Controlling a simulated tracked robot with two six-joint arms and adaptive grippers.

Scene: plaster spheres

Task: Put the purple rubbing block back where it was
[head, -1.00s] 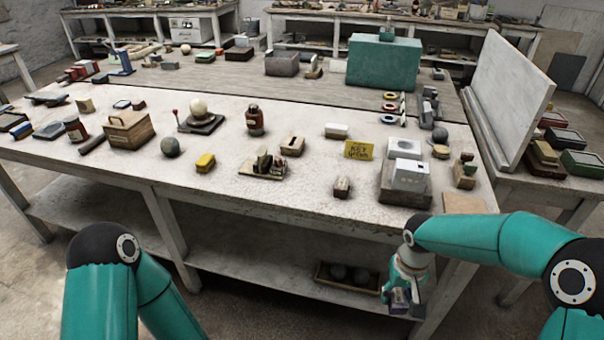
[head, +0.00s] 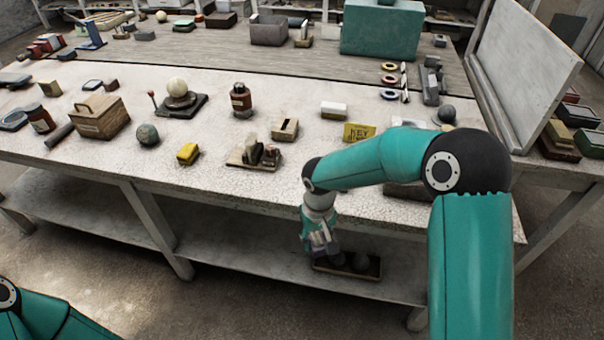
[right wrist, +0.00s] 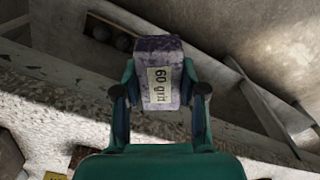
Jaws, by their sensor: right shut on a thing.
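In the head view my right gripper (head: 320,246) hangs low in front of the table's front edge, below the tabletop and above the lower shelf; the block is small and hard to make out there. Only a part of my left arm shows at the bottom left; its gripper is outside the view.
The white table (head: 90,165) holds a wooden box (head: 97,120), a yellow block (head: 188,153), a dark sphere (head: 148,135), a wooden rack (head: 253,157) and a yellow sign (head: 359,132). A tray (head: 348,267) with dark balls sits on the lower shelf. My right arm covers part of the tabletop's right side.

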